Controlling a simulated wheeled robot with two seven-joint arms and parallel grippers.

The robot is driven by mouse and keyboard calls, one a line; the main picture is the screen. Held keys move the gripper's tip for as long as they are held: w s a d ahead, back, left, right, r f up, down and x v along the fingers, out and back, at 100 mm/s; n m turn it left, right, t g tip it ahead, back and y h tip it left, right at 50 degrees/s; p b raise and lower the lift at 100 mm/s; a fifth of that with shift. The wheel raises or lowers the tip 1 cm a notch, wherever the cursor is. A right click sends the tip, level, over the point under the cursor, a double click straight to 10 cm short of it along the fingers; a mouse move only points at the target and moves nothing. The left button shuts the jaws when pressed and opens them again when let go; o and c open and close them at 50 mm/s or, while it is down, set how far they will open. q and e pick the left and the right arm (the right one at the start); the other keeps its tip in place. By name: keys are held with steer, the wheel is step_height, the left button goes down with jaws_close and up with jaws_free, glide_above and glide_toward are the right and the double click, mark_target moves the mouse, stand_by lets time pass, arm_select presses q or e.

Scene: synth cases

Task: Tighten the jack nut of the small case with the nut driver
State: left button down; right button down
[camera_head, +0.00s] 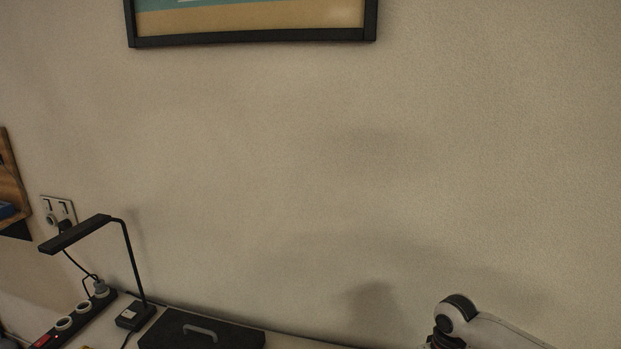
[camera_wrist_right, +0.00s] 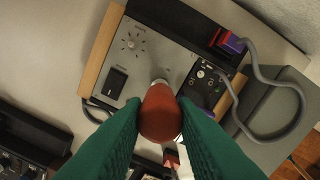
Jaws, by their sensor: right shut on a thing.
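In the right wrist view, my right gripper (camera_wrist_right: 160,120) has green fingers shut on the red-brown handle of the nut driver (camera_wrist_right: 159,112). The handle points away from the camera toward the small case (camera_wrist_right: 150,62), with a bit of pale metal showing at its far end. The case has a grey panel with wooden sides, a dial (camera_wrist_right: 131,43) and a black rocker switch (camera_wrist_right: 115,82). The handle hides the driver's tip and the jack nut, so I cannot tell whether they touch. My left gripper is in neither view.
A grey cable (camera_wrist_right: 285,82) with a purple plug (camera_wrist_right: 231,42) loops right of the case. A dark device (camera_wrist_right: 28,140) lies lower left. In the head view, a desk lamp (camera_head: 128,262), a power strip (camera_head: 75,322) and a black toolbox (camera_head: 230,334) stand along the wall.

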steer(key=shift+m+p, duration=1.1)
steer(key=shift+p, duration=0.65)
steer(key=shift+m+p, duration=0.9)
steer(key=shift+p, duration=0.35)
steer(key=shift+m+p, duration=0.6)
steer(key=shift+p, duration=0.1)
steer(key=shift+m+p, duration=1.1)
steer(key=shift+p, duration=0.35)
steer(key=shift+m+p, duration=0.3)
steer(key=shift+m, duration=0.1)
